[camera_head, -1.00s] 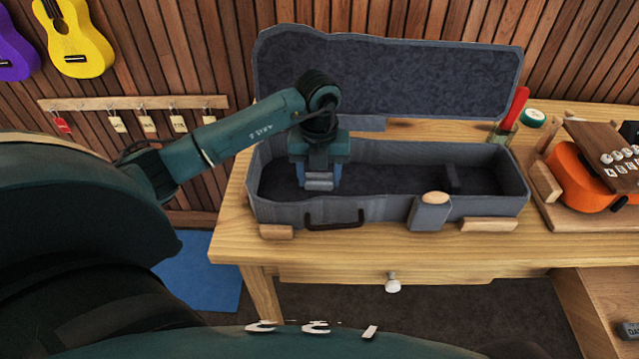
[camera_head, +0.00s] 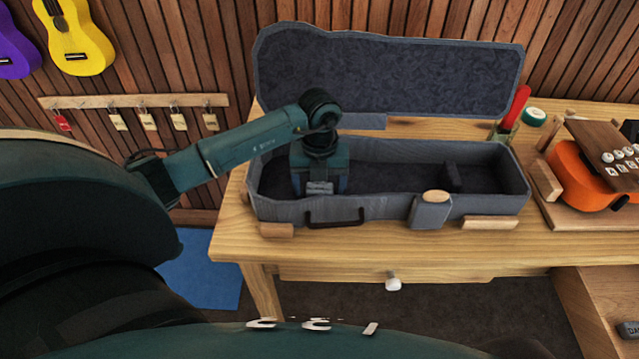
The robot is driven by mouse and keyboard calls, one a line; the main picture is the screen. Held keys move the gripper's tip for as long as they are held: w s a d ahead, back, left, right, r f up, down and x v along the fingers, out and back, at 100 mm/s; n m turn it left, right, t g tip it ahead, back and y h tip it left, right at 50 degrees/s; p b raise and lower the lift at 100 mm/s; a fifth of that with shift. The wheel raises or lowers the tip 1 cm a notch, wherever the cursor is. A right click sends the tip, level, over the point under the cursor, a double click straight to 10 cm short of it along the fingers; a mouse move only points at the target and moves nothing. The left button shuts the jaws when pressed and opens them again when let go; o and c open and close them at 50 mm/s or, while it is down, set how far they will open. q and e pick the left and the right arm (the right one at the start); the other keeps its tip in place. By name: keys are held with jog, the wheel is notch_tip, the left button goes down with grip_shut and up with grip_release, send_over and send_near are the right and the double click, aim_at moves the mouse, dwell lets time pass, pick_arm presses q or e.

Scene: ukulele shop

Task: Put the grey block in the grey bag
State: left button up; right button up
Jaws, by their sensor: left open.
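A grey case (camera_head: 385,207), the only bag-like thing in view, lies open on the bench with its lid (camera_head: 390,75) raised at the back. My left gripper (camera_head: 320,188) is open and points down inside the left end of the case. A light grey piece shows at its lower end; I cannot tell whether it is a block or part of the gripper. The fingertips are partly hidden by the front wall. A dark block-like piece (camera_head: 452,178) stands inside the case, right of the gripper. A dark grey lettered block (camera_head: 628,330) shows at the lower right edge. My right gripper is not in view.
A grey piece with a wooden top (camera_head: 432,210) stands at the case's front. Wooden blocks (camera_head: 277,230) sit along the bench edge. An orange ukulele (camera_head: 578,180), green tape roll (camera_head: 533,116) and red-handled tool (camera_head: 517,105) are on the right.

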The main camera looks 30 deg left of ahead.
aim_at(319, 189)
pick_arm(q)
notch_tip(319, 189, up, 12)
jog(key=shift+r+b, duration=0.15)
jog(key=shift+b, duration=0.15)
dwell(0.3)
dwell(0.5)
